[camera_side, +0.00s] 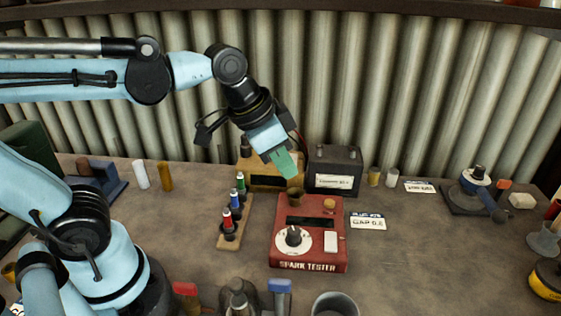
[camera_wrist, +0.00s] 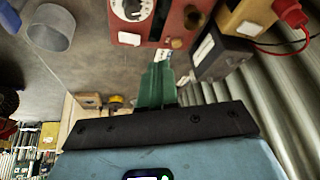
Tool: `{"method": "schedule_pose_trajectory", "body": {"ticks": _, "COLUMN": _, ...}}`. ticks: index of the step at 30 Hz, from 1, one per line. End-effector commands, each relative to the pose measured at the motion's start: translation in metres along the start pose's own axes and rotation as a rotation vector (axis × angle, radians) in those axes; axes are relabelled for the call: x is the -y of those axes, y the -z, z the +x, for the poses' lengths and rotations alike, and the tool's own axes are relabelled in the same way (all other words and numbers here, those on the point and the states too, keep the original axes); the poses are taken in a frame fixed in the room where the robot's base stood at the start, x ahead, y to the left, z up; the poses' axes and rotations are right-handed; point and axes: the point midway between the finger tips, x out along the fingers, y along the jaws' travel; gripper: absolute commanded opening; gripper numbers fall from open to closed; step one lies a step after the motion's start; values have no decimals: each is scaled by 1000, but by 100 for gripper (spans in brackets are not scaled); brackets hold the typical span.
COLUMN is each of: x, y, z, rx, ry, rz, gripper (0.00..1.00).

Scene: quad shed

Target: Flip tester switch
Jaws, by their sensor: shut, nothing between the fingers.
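The red spark tester (camera_side: 341,218) sits on the bench, with a dial (camera_side: 293,238) at its front left and a white rectangular switch (camera_side: 330,241) at its front right. Two brass posts stand on its back part. My gripper (camera_side: 287,166) is shut and empty, its green fingers pointing down above the back left of the tester, near the left brass post (camera_side: 295,194). In the wrist view the tester (camera_wrist: 168,32) is at the top, with the white switch (camera_wrist: 129,38) beyond my green fingers (camera_wrist: 157,85). I cannot tell which way the switch is set.
A wooden rack (camera_side: 233,240) with colored plugs stands left of the tester. Behind are a yellow box (camera_side: 263,184) and a dark battery (camera_side: 336,170). A label card (camera_side: 367,222) lies to the right. A grey cup (camera_side: 335,304) and several tools line the front.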

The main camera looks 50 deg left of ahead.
Motion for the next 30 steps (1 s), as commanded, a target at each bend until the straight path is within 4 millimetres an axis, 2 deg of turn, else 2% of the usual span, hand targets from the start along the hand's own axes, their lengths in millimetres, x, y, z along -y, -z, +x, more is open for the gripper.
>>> {"method": "schedule_pose_trajectory", "body": {"ticks": 1, "x": 12, "y": -14, "z": 4, "rx": -32, "ry": 37, "rz": -76, "gripper": 0}}
{"method": "schedule_pose_trajectory", "body": {"ticks": 6, "x": 39, "y": -43, "z": 14, "rx": -124, "ry": 124, "rz": -262, "gripper": 0}}
{"method": "schedule_pose_trajectory", "body": {"ticks": 11, "x": 47, "y": -53, "z": 18, "rx": -159, "ry": 151, "rz": -326, "gripper": 0}}
{"method": "schedule_pose_trajectory", "body": {"ticks": 14, "x": 42, "y": -43, "z": 15, "rx": -136, "ry": 133, "rz": -277, "gripper": 0}}
{"method": "schedule_pose_trajectory", "body": {"ticks": 16, "x": 33, "y": -30, "z": 12, "rx": -100, "ry": 104, "rz": -201, "gripper": 0}}
{"method": "schedule_pose_trajectory", "body": {"ticks": 24, "x": -17, "y": 26, "z": 3, "rx": 64, "ry": -51, "rz": 183, "gripper": 0}}
{"method": "schedule_pose_trajectory", "body": {"ticks": 30, "x": -41, "y": 44, "z": 2, "rx": 127, "ry": -123, "rz": 351, "gripper": 0}}
